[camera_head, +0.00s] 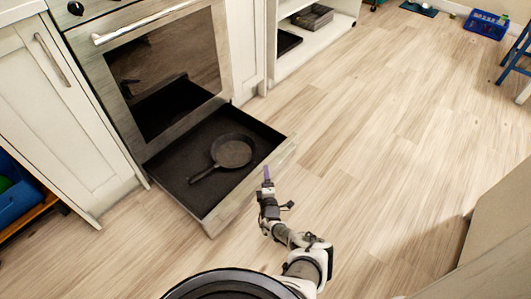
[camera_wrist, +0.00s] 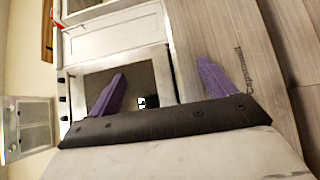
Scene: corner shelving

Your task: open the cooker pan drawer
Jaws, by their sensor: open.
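The cooker pan drawer (camera_head: 178,165) is pulled out below the oven in the head view, with its dark interior showing. A dark frying pan (camera_head: 232,152) lies in it. The drawer's front panel (camera_head: 250,188) stands out over the wood floor. My gripper (camera_head: 267,174) is at the outer side of that front panel, near its right half; I cannot tell whether it touches. In the wrist view my gripper's two purple fingers (camera_wrist: 160,88) are spread apart with nothing between them. The oven door (camera_head: 165,70) is shut above the drawer and also shows in the wrist view (camera_wrist: 145,85).
A white cupboard (camera_head: 65,110) stands left of the cooker. An open shelf unit (camera_head: 305,35) stands to the right. A blue crate (camera_head: 486,24) and blue stool (camera_head: 518,55) are far right. A beige panel (camera_head: 485,240) is at lower right. The middle floor is clear.

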